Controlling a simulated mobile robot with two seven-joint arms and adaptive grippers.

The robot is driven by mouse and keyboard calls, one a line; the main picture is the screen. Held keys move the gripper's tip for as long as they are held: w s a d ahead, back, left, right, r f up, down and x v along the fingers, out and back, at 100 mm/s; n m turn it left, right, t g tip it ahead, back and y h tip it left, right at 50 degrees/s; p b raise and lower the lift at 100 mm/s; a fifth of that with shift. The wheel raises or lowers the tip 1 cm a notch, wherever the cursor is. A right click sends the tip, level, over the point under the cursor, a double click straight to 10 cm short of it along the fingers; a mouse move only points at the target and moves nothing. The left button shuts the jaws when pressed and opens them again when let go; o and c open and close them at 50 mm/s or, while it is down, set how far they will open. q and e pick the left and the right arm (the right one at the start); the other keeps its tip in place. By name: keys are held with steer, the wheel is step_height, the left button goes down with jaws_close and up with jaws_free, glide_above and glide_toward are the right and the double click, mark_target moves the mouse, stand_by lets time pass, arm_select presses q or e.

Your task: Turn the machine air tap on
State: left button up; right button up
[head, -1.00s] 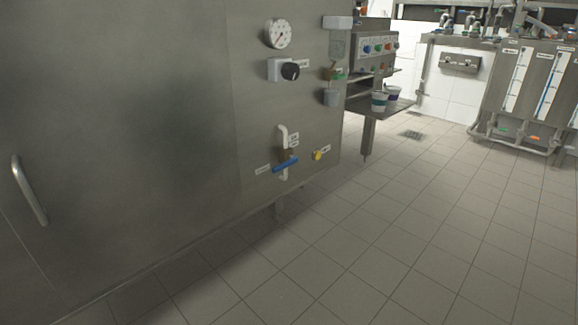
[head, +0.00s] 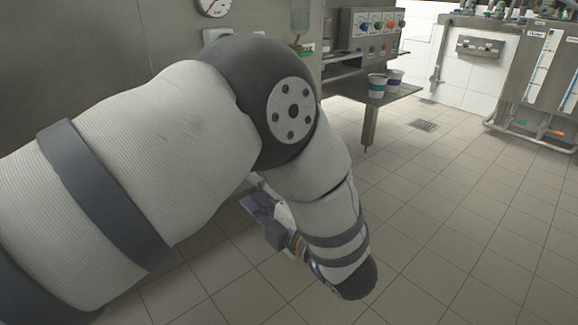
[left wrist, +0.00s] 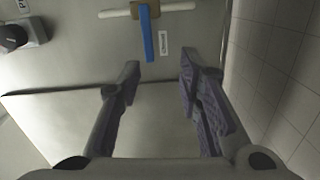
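The air tap's blue lever (left wrist: 147,33) shows at the top of the left wrist view. It lies crosswise to its white pipe (left wrist: 178,7), which enters a brass-coloured body (left wrist: 145,10). In the head view my left arm hides the tap. My left gripper (left wrist: 159,64) is open, its two dark fingers well apart, with only bare steel panel seen between them. The lever's free end lies just beyond the fingertips in the picture, and I see no contact. In the head view the gripper (head: 258,207) shows partly, beside the machine's lower part. My right gripper is not in view.
A pressure gauge (head: 213,4) sits on the machine front. A black knob (left wrist: 12,38) shows at the wrist view's left edge. Two cups (head: 377,86) (head: 394,79) stand on a shelf at the machine's side. The tiled floor (head: 470,230) at right is clear.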

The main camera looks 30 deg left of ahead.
arm_select(q)
steer(key=shift+n+g, duration=0.3)
steer(key=shift+n, duration=0.4)
steer(key=b+x, duration=0.1)
steer(key=x, duration=0.3)
steer(key=r+x, duration=0.1)
steer(key=x, duration=0.2)
steer(key=r+b+x, duration=0.1)
steer(key=x, duration=0.3)
steer(key=shift+w+a+b, duration=0.15)
steer(key=shift+a+b, duration=0.15)
steer(key=shift+a, duration=0.05)
jaws_close()
